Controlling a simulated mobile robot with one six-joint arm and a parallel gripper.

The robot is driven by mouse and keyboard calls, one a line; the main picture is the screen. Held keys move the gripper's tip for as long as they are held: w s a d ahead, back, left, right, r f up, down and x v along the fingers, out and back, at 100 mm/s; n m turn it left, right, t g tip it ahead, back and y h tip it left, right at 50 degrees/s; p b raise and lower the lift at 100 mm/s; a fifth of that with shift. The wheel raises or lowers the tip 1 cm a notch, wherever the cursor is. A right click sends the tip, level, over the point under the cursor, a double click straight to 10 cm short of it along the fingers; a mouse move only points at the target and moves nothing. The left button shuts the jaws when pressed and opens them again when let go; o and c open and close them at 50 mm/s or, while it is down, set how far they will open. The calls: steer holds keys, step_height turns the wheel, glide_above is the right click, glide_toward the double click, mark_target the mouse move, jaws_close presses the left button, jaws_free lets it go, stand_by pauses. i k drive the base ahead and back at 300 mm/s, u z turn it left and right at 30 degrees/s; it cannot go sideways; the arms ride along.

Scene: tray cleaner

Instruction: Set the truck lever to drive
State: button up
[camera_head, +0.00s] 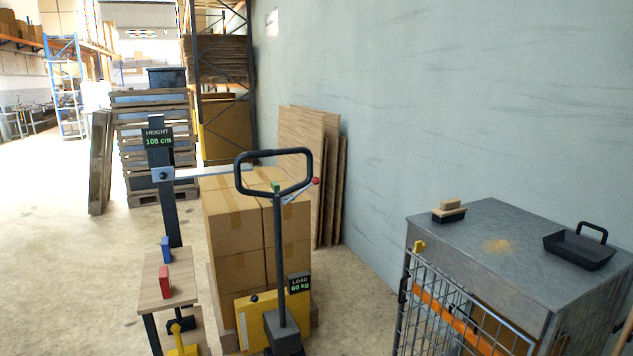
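The pallet truck's black loop handle (273,152) stands upright on a dark pole in front of stacked cardboard boxes. The truck lever (299,192) is a thin silver rod at the base of the loop. It slants up to the right and ends in a red knob (315,181). A small green piece (276,187) sits beside it, at the top of the pole. I cannot read any lever position marks. The truck's yellow body (262,310) is low, with a display reading LOAD 60 kg (299,284). My gripper is not in this view.
A small wooden table (153,281) with a red block (164,282) and a blue block (166,249) stands left of the truck. Behind it rises a height post (162,205) reading 108 cm. A grey-topped cage cart (487,219) with a brush (449,211) and dustpan (580,248) stands right.

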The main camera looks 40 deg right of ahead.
mark_target(315, 181)
steer(key=i, duration=0.95)
steer(key=u, duration=0.05)
